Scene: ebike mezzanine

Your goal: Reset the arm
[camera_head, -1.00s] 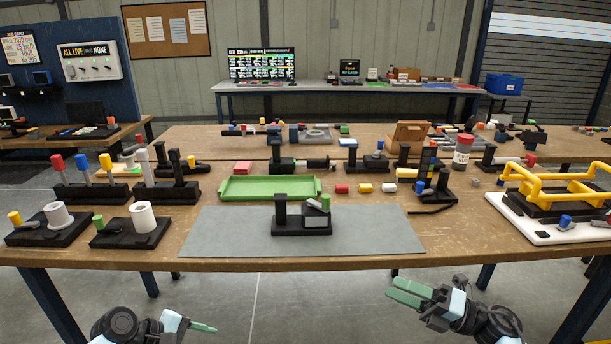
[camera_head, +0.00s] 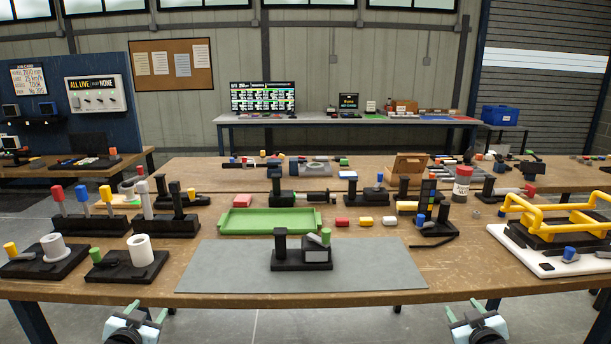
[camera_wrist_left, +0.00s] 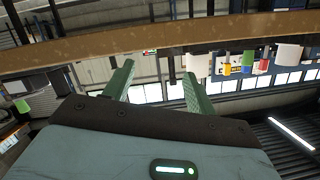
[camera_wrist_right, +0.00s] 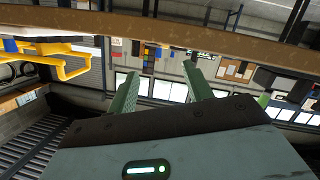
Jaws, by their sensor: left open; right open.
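My left gripper (camera_head: 138,309) is low in front of the bench's front edge, at the lower left of the head view. Its two green fingers stand apart with nothing between them in the left wrist view (camera_wrist_left: 158,88). My right gripper (camera_head: 469,309) is at a like height at the lower right of the head view. Its green fingers are also apart and empty in the right wrist view (camera_wrist_right: 160,88). Both grippers are clear of the bench and touch nothing.
The wooden bench (camera_head: 90,290) holds a grey mat (camera_head: 210,270) with a black fixture (camera_head: 300,258) on it. A green tray (camera_head: 268,222) lies behind. Black stands with rolls are at left. A yellow-handled frame (camera_head: 550,210) on a white base (camera_head: 530,258) is at right.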

